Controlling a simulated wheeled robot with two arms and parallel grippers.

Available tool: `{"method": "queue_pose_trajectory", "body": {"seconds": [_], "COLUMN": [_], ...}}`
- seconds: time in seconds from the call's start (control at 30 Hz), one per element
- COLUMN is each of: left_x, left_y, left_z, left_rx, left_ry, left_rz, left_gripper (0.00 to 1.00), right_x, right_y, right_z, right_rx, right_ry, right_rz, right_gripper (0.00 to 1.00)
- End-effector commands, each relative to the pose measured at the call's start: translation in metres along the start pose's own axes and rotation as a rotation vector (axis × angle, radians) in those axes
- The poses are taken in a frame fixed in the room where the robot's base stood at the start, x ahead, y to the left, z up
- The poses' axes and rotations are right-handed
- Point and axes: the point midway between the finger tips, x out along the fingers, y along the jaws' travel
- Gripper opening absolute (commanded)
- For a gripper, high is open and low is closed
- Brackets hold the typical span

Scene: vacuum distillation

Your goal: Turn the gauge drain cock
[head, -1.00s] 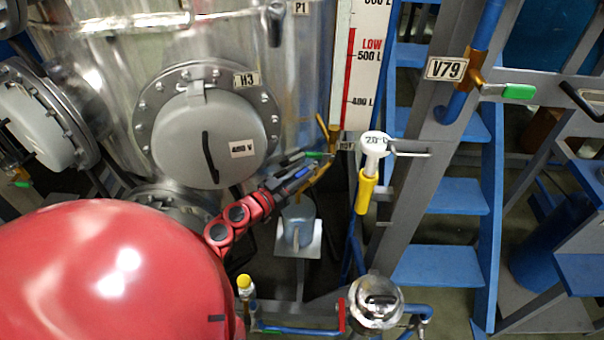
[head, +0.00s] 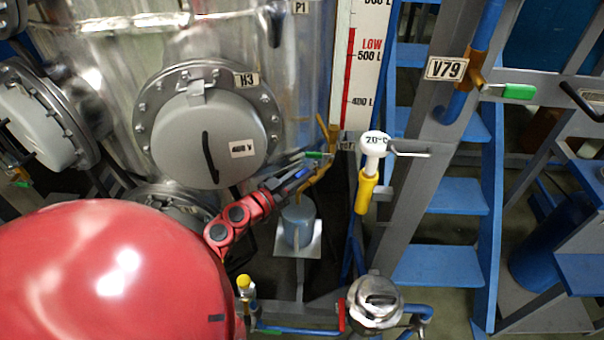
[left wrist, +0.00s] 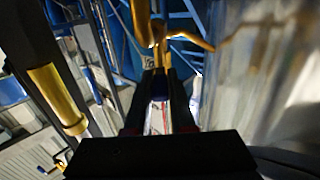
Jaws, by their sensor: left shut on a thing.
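The gauge drain cock is a brass fitting (head: 330,140) at the foot of the level gauge, with a small green handle (head: 315,155). My left gripper (head: 308,165) reaches it from the lower left, in front of the steel vessel. Its fingers are shut on the green handle, which they partly hide. In the left wrist view, the fingers (left wrist: 160,82) point at the brass pipe (left wrist: 157,35) of the cock. The handle's exact angle is hard to see there. My right gripper is in neither view.
The level gauge board (head: 358,70) stands just above the cock. A white and yellow thermometer (head: 370,170) is close at its right. The vessel's round manhole cover H3 (head: 190,140) lies left. A blue pot (head: 298,225) sits below. Blue stairs (head: 440,200) stand further right.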

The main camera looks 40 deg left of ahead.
Motion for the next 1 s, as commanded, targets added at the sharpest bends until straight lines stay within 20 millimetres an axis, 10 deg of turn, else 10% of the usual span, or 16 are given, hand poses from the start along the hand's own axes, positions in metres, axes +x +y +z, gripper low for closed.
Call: {"method": "queue_pose_trajectory", "body": {"seconds": [1.0], "left_x": [0.0], "left_y": [-0.007], "left_z": [0.002], "left_rx": [0.0], "left_ry": [-0.003], "left_rz": [0.136], "left_gripper": [0.0], "right_x": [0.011], "right_y": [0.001], "right_z": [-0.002], "right_rx": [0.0], "right_ry": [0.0], "right_rz": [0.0], "right_gripper": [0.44]}}
